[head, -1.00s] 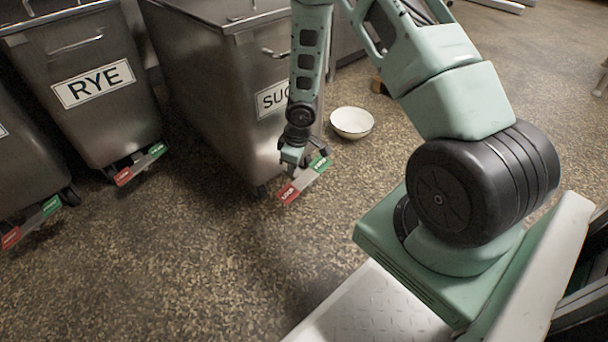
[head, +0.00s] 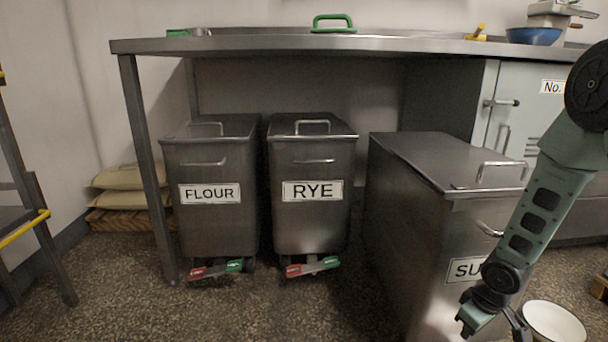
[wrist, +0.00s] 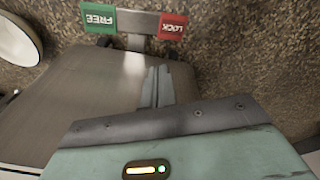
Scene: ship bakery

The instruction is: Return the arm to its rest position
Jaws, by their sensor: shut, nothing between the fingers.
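My arm (head: 545,205) reaches down at the right of the head view. My gripper (head: 480,316) hangs low in front of the bin with the partly hidden label "SU" (head: 413,230). Its tips are cut off by the bottom edge there. In the wrist view the gripper's fingers (wrist: 157,88) are together with nothing held. Beyond them in that view is a pedal bar with a green FREE end (wrist: 99,18) and a red LOCK end (wrist: 172,26). I cannot tell whether the fingers touch anything.
The FLOUR bin (head: 215,225) and RYE bin (head: 308,225) stand under a steel table (head: 250,45). A white bowl (head: 553,322) lies on the floor right of my gripper. A step frame with a yellow rail (head: 25,228) is at the left. Floor in front is open.

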